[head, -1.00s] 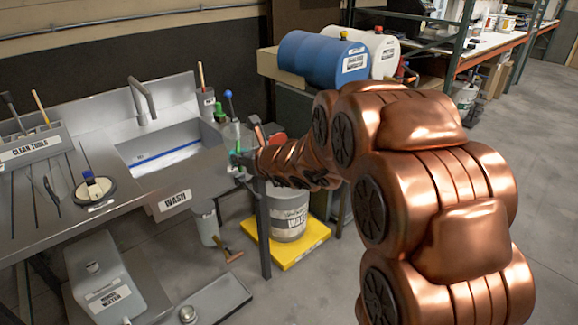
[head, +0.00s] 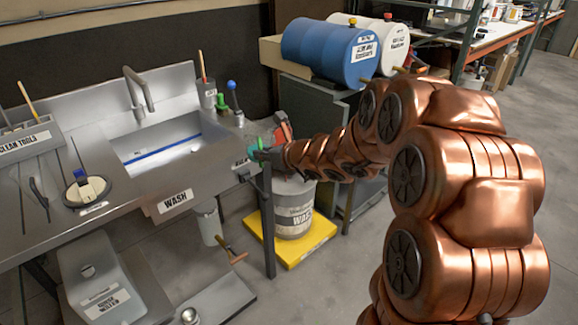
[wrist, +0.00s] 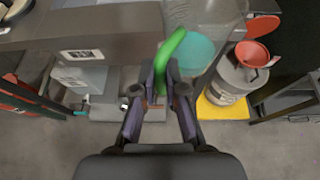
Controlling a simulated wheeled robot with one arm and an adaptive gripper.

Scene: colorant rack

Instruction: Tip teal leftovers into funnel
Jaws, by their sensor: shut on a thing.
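My gripper (wrist: 161,85) is shut on the green handle (wrist: 168,58) of a clear container (wrist: 205,22). A teal layer (wrist: 197,54) shows inside the container in the wrist view. The red funnel (wrist: 252,54) sits over the grey waste drum (wrist: 228,82), to the right of the container and apart from it in that picture. The waste drum (head: 294,210) stands below. My arm and gripper largely hide the funnel there.
The steel sink counter (head: 130,195) lies left of my gripper, with bottles and tools near its right corner. The drum stands on a yellow platform (head: 310,250). A blue barrel (head: 330,50) and a white barrel (head: 388,48) lie behind on a cabinet. Open floor lies at the right.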

